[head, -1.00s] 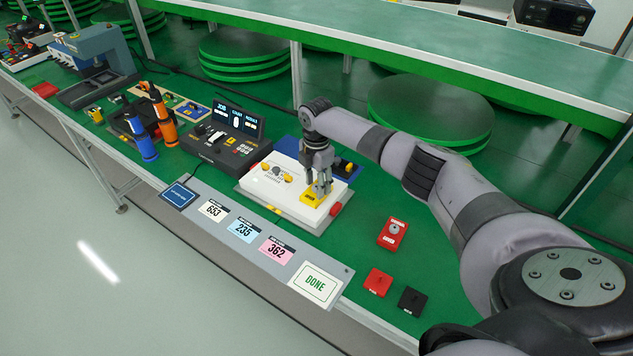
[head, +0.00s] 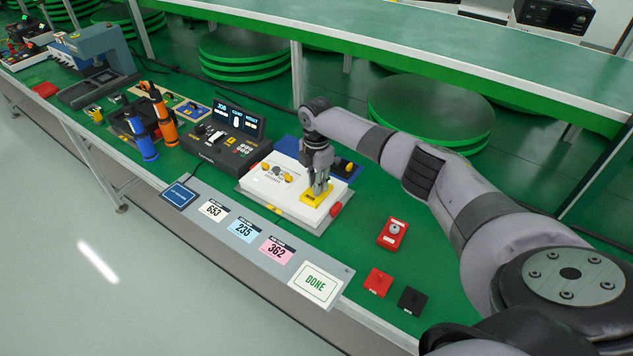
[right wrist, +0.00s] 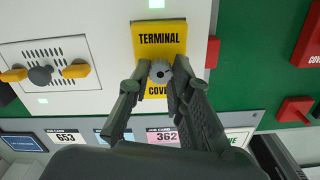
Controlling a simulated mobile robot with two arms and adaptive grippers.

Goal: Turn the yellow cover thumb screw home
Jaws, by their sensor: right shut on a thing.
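The yellow terminal cover (head: 313,197) lies on the right part of a white unit (head: 285,206); in the right wrist view the cover (right wrist: 160,38) carries the words "TERMINAL COVER". A grey round thumb screw (right wrist: 160,71) sits at the middle of the cover. My right gripper (right wrist: 161,78) is over the cover with its two fingers shut on the thumb screw from both sides. In the head view my right gripper (head: 318,190) points down and hides the screw. My left gripper is not in view.
A black tester (head: 222,141) with a display stands left of the white unit. A red block with a grey knob (head: 392,232) and red and black pieces lie to the right. Green table is clear between them.

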